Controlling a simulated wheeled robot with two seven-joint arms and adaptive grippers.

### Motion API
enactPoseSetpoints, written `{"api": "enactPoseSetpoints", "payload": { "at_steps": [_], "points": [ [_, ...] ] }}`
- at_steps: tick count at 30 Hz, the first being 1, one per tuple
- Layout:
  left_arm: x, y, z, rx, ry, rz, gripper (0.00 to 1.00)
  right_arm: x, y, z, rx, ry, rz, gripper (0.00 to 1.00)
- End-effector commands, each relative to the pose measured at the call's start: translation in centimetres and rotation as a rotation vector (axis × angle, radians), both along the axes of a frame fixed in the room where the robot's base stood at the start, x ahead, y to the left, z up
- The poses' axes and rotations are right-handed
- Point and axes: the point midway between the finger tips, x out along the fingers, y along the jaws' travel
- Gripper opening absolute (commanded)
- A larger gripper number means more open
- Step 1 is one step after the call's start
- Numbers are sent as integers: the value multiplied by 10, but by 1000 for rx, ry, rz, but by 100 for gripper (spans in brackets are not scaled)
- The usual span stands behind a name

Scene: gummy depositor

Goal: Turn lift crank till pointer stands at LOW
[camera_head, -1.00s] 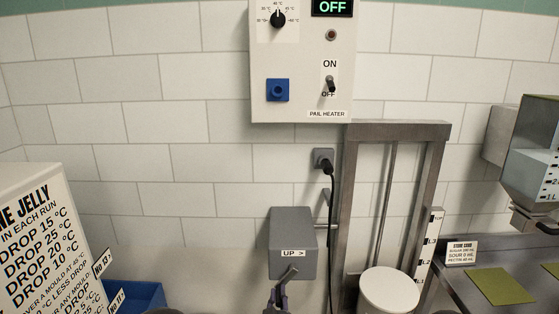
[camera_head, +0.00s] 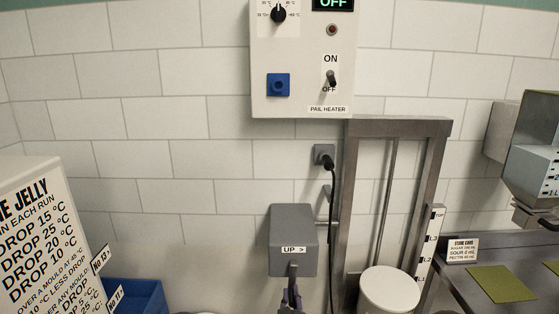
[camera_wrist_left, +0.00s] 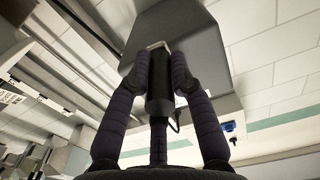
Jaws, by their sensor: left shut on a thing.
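The lift crank's grey box (camera_head: 292,228), labelled "UP >", is on the wall at the lower middle of the head view. Its crank arm (camera_head: 292,270) points down. My left gripper (camera_head: 291,297) is below the box at the bottom edge. In the left wrist view my left gripper (camera_wrist_left: 160,68) is shut on the dark crank handle (camera_wrist_left: 160,92), a finger on each side. The lift scale (camera_head: 429,245) shows TOP, L3, L2 and L1; its bottom end, any LOW mark and the pointer cannot be made out. My right gripper is not in view.
The grey lift frame (camera_head: 349,200) stands right of the box, with a white round pail top (camera_head: 390,288) inside. A black cable (camera_head: 332,220) hangs between box and frame. The pail heater panel (camera_head: 303,65) is above. A blue bin (camera_head: 145,295) is at lower left.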

Motion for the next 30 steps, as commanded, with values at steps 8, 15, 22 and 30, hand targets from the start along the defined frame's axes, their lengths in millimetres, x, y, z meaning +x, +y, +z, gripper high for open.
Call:
{"api": "enactPoseSetpoints", "payload": {
  "at_steps": [8,15,22,30],
  "points": [
    [0,-31,10,-2,-12,-7,0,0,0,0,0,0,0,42],
    [1,-31,10,-2,-12,-3,0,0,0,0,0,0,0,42],
    [1,-41,20,-4,-14,-4,0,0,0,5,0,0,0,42],
    [1,-58,34,-4,-15,-1,0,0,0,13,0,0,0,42]
  ]
}}
